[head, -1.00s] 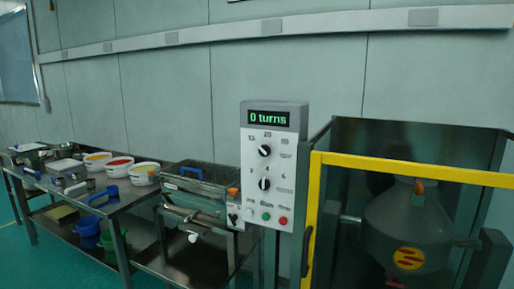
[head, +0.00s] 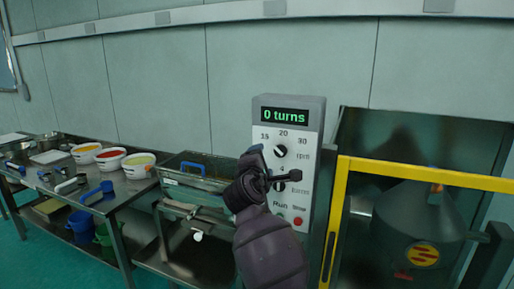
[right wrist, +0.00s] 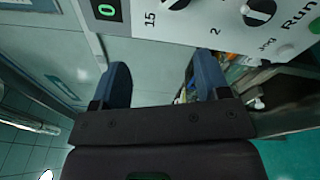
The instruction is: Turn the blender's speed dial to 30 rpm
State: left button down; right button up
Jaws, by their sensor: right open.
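The control panel (head: 314,140) stands upright with a green "0 turns" display (head: 284,115). Below it is the black speed dial (head: 281,151), with 15, 20 and 30 rpm marked around it. I cannot tell for sure which mark it points to. My right gripper (head: 270,165) is in front of the panel, just below and left of this dial, and hides part of the lower turns dial. In the right wrist view my right gripper (right wrist: 162,75) is open, with nothing between its blue fingers. The speed dial (right wrist: 178,3) shows at that view's top edge. My left gripper is out of view.
A yellow-framed guard (head: 420,172) encloses the grey blender vessel (head: 418,220) on the right. A red button (head: 298,221) is low on the panel.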

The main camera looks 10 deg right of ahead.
aim_at(279, 152)
jog(key=w+d+n+h, duration=0.1)
jog(key=w+d, duration=0.1)
jog(key=w+d+f+n+g, duration=0.1)
jog(key=w+d+n, duration=0.1)
jog(key=w, duration=0.1)
jog(key=w+d+n+h+p, duration=0.1)
jog(key=w+d, duration=0.1)
jog(key=shift+w+d+f+g+h, duration=0.15)
jog(key=shift+d+g+h, duration=0.15)
jog(key=shift+d+g, duration=0.1)
jog(key=shift+x, duration=0.85)
jog(key=shift+c, duration=0.3)
jog(key=c, duration=0.8)
jog(key=shift+c, duration=0.2)
